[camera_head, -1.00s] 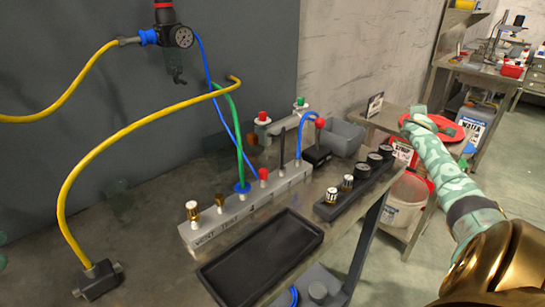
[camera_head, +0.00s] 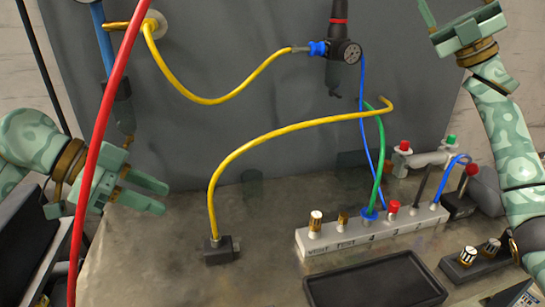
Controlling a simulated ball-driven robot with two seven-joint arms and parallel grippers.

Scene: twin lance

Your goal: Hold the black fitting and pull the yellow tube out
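The black fitting (camera_head: 220,254) is a small dark block on the grey bench, left of the white labelled manifold. The yellow tube (camera_head: 262,136) stands in its top, rises and arcs right to a free end above the manifold. My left gripper (camera_head: 160,198) is at the left, left of the fitting and a little higher in the picture. Its fingers look parted, with nothing between them; a red hose passes in front of its arm. My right gripper (camera_head: 458,8) is at the top right, far from the fitting. Its fingers look apart and are partly cut off by the picture's edge.
The white manifold (camera_head: 350,240) holds a green tube, a blue tube and several caps. A black tray (camera_head: 375,284) lies in front. Another yellow tube (camera_head: 205,98) hangs from the wall regulator (camera_head: 343,48). The bench between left gripper and fitting is clear.

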